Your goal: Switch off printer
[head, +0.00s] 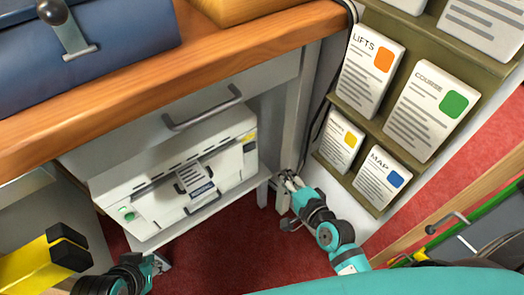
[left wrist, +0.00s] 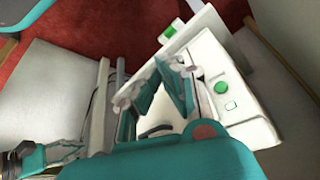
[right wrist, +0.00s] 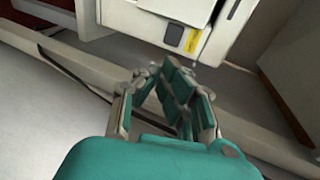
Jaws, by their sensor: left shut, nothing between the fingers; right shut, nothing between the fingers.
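The white printer (head: 165,192) sits on a low shelf under the bench, with a printed sheet at its front. A round green button (head: 128,216) is at its lower left corner; the left wrist view shows the button (left wrist: 222,87) beside a small green-outlined square. My left gripper (head: 158,264) is shut and empty, below and in front of the printer's left end, apart from the button. My right gripper (head: 291,184) is shut and empty, right of the printer by the bench leg. The right wrist view shows the printer's yellow label (right wrist: 193,40) beyond its fingers.
The wooden bench top (head: 180,95) and a drawer handle (head: 203,108) overhang the printer. A leaflet rack (head: 345,105) stands at the right, with dark cables beside it. A yellow-and-black object (head: 45,258) is at lower left. Red carpet is open below.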

